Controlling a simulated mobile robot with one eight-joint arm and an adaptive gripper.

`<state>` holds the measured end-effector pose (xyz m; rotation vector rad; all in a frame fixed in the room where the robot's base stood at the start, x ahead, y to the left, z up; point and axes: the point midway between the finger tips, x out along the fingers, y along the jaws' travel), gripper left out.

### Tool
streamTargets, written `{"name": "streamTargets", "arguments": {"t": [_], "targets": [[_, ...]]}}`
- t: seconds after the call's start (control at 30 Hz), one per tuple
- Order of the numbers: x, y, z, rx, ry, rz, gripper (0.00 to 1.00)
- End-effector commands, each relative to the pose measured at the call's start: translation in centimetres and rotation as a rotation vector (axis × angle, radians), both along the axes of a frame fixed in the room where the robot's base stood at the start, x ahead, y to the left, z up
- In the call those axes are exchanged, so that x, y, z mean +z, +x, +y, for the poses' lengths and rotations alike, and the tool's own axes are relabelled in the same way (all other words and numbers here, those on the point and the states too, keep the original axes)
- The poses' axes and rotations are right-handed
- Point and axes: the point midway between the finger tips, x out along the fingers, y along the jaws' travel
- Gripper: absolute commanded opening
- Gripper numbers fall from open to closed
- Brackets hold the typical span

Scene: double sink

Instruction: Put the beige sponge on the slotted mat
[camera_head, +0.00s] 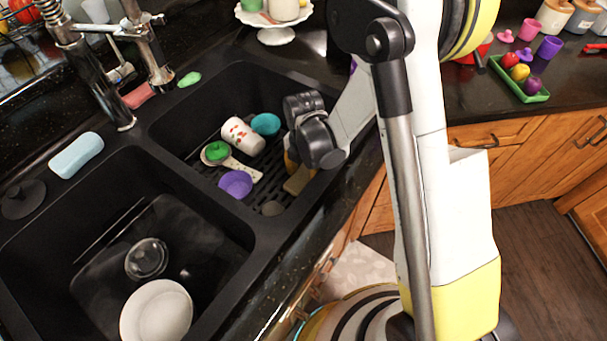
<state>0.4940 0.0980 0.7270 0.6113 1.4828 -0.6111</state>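The beige sponge (298,181) shows in part in the right basin, just below my wrist. The dark slotted mat (268,190) covers the floor of that basin. My gripper (294,165) reaches down into the basin at its right side, close to the sponge. My wrist hides most of the gripper's fingers, so I cannot tell whether it is open or shut on the sponge. I also cannot tell whether the sponge touches the mat.
On the mat are a spotted white cup (242,136), a teal bowl (265,124), a purple bowl (235,184) and a green item (216,151) with a pale utensil. The left basin holds a white plate (156,313) and a clear dish (146,258). A divider (190,185) separates the basins.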

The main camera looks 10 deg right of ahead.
Motion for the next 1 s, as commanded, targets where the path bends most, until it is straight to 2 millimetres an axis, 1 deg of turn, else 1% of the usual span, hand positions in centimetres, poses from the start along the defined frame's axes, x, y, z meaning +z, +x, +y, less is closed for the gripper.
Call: {"name": "streamTargets", "arguments": {"t": [0.03, 0.07, 0.37, 0.47, 0.57, 0.8, 0.9, 1.0], "targets": [[-0.1, 0.0, 0.0, 0.0, 0.0, 0.0, 0.61], [0.0, 0.0, 0.0, 0.0, 0.0, 0.0, 0.7], [0.1, 0.0, 0.0, 0.0, 0.0, 0.0, 0.7], [0.7, 0.0, 0.0, 0.0, 0.0, 0.0, 0.7], [2.3, 0.0, 0.0, 0.0, 0.0, 0.0, 0.7], [8.0, 0.0, 0.0, 0.0, 0.0, 0.0, 0.7], [9.9, 0.0, 0.0, 0.0, 0.0, 0.0, 0.7], [11.3, 0.0, 0.0, 0.0, 0.0, 0.0, 0.7]]}}
